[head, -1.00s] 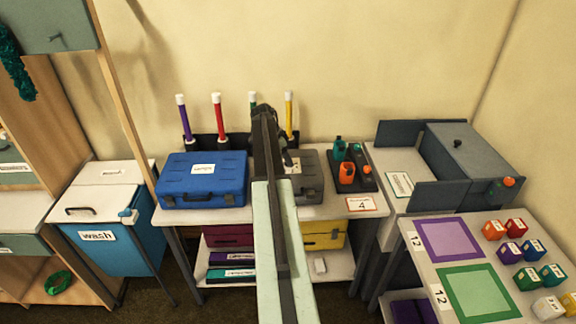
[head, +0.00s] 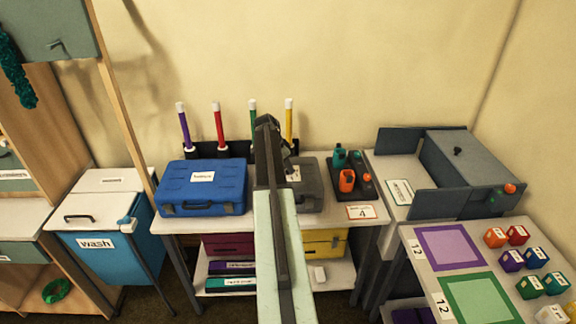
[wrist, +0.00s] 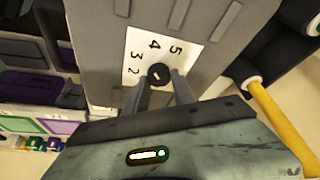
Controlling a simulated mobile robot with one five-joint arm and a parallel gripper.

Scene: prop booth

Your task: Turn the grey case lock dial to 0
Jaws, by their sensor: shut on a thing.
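The grey case (head: 310,190) lies on the table in the head view, partly hidden behind my arm. The wrist view looks closely at its grey lid (wrist: 88,42), with a white number plate (wrist: 175,38) showing 2, 3, 4 and 5. The black round lock dial (wrist: 158,75) sits at the plate's edge and has a small pale mark on it. My gripper (wrist: 160,82) has one finger on either side of the dial and is shut on it. The rest of the scale, including any 0, is hidden, and the exact dial setting cannot be told.
A blue case (head: 203,187) lies left of my arm. A dark holder with orange and teal items (head: 347,180) stands right of the grey case. Several coloured tubes, including a yellow one (head: 289,118), stand behind.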

